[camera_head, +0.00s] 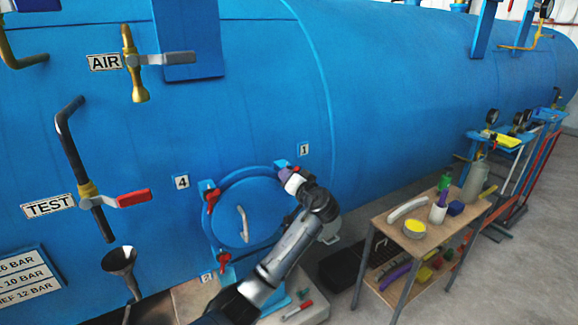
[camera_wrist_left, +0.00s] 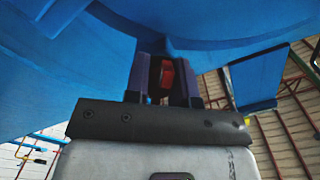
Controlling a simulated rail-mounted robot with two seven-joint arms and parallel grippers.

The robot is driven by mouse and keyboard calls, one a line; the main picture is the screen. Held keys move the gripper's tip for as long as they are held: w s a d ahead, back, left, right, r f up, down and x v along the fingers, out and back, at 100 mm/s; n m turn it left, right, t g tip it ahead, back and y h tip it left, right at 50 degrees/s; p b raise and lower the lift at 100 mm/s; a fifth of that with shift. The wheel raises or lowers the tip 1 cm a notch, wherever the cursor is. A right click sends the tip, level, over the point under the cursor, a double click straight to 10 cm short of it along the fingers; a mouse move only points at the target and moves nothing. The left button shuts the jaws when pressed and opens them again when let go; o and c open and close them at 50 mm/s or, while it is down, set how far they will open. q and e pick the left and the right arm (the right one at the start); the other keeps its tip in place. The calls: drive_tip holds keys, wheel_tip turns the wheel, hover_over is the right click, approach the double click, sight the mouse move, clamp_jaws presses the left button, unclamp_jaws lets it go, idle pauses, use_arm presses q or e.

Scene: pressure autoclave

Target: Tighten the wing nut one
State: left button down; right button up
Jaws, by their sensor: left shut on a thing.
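The round blue hatch (camera_head: 228,230) with a pale curved handle (camera_head: 243,222) sits low on the big blue vessel (camera_head: 245,90). The number 1 label (camera_head: 304,149) is at its upper right, and wing nut one is there, mostly hidden by my left gripper (camera_head: 286,174). In the left wrist view, the red wing nut one (camera_wrist_left: 167,76) sits between the two dark fingers of my left gripper (camera_wrist_left: 166,70), which is shut on it. My right gripper is not in view.
A red-handled test valve (camera_head: 133,198) and a funnel (camera_head: 119,262) stick out at the left. Grey floor is open at the far right.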

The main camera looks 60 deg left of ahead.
use_arm(q)
drive_tip(key=m+p, duration=0.3)
drive_tip(key=p, duration=0.2)
drive_tip(key=r+m+p, duration=0.1)
drive_tip(key=m+p, duration=0.7)
drive_tip(key=p, duration=0.1)
drive_tip(key=shift+r+p, duration=0.15)
drive_tip(key=shift+p, duration=0.2)
drive_tip(key=m+p, duration=1)
drive_tip(key=p, duration=0.2)
drive_tip(key=shift+w+r+m, duration=0.1)
drive_tip(key=shift+r+m, duration=0.05)
drive_tip(key=shift+m, duration=0.25)
drive_tip(key=m+p, duration=0.2)
drive_tip(key=m, duration=0.1)
drive_tip(key=shift+w+m+p, duration=0.1)
drive_tip(key=shift+m+p, duration=0.75)
drive_tip(key=shift+m, duration=0.45)
drive_tip(key=shift+f+m, duration=0.25)
drive_tip(key=shift+m, duration=0.05)
drive_tip(key=c, duration=1.2)
unclamp_jaws()
drive_tip(key=shift+c, duration=0.2)
drive_tip(key=shift+d, duration=0.1)
